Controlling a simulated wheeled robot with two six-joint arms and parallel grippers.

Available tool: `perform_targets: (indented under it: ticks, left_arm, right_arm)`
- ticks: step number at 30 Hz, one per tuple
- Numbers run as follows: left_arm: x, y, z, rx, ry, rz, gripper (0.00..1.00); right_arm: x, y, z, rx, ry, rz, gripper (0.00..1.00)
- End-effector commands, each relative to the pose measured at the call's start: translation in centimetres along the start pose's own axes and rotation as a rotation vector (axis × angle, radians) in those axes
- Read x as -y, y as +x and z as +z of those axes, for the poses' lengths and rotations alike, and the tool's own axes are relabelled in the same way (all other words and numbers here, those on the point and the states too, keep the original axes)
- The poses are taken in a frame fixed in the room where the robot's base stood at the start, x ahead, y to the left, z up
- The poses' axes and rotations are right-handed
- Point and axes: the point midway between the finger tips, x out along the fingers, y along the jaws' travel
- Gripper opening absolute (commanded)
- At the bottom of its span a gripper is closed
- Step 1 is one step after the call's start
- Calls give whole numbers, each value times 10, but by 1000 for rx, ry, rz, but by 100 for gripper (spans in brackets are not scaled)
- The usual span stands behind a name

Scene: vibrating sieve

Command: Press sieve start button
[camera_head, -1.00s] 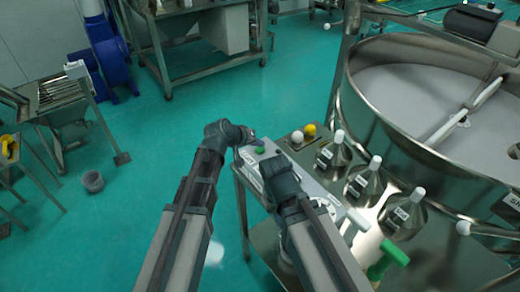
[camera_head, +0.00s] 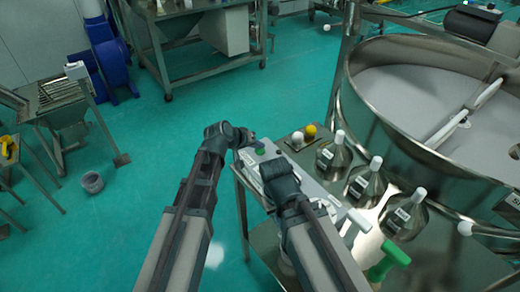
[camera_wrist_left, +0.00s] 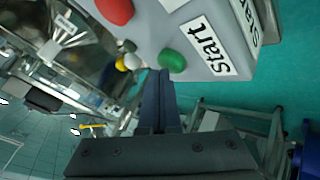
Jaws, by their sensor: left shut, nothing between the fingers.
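The green start button (camera_wrist_left: 171,61) sits on a grey control box (camera_wrist_left: 210,20) beside a "Start" label (camera_wrist_left: 208,48) in the left wrist view. A red button (camera_wrist_left: 115,9) is on the same box. My left gripper (camera_wrist_left: 159,76) is shut and empty, its tips close beside the green button; I cannot tell whether they touch it. In the head view, the left gripper (camera_head: 249,139) is by the far end of the box, near the green button (camera_head: 260,151). My right arm lies over the box in the head view, with its fingertips hidden.
White and yellow knobs (camera_head: 311,131) and several labelled steel flasks (camera_head: 333,157) stand right of the box. The large round sieve (camera_head: 355,100) is beyond them. A green-handled tool (camera_head: 395,253) lies nearer. Open floor (camera_head: 150,200) is on the left.

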Motion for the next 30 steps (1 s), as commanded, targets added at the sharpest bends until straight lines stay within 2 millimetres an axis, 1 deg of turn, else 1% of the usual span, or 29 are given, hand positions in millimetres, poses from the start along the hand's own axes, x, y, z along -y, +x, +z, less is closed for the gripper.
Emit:
perform_targets:
  ticks: [11,20,23,30]
  left_arm:
    - [2,4,3,1,0,0,0]
    - [2,3,2,1,0,0,0]
    - [0,1,1,1,0,0,0]
    - [-6,-8,-6,1,0,0,0]
  right_arm:
    - [0,5,0,0,0,0,0]
    - [0,4,0,0,0,0,0]
    - [0,1,0,0,0,0,0]
    - [-1,-12,1,0,0,0,0]
